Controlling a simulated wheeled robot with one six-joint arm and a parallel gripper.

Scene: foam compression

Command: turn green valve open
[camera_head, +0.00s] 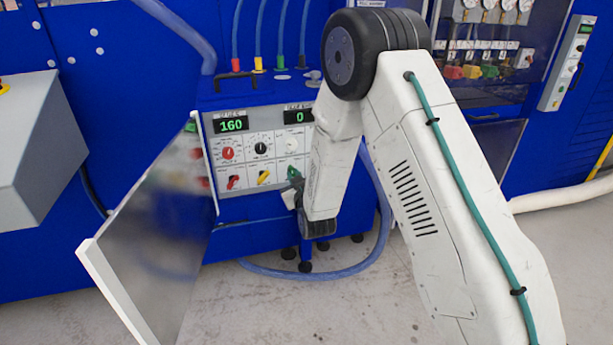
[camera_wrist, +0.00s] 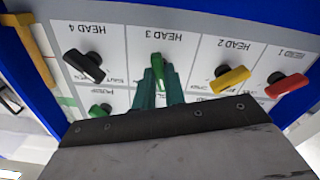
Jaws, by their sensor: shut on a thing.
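The green valve handle (camera_wrist: 157,67) is under the HEAD 3 label on the control panel, which appears upside down in the wrist view. My gripper (camera_wrist: 160,82) has its two teal fingers on either side of this handle and is shut on it. The handle points roughly up and down in that view, and its lower part is hidden between the fingers. In the head view my gripper (camera_head: 293,187) is at the lower right of the panel (camera_head: 268,163), and my arm hides part of that area.
The yellow handle (camera_wrist: 230,79), red handle (camera_wrist: 286,86) and black handle (camera_wrist: 84,66) flank the green one. Another green knob (camera_wrist: 100,110) is close by. The panel's open door (camera_head: 150,245) stands to the left. A blue hose (camera_head: 330,273) lies on the floor.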

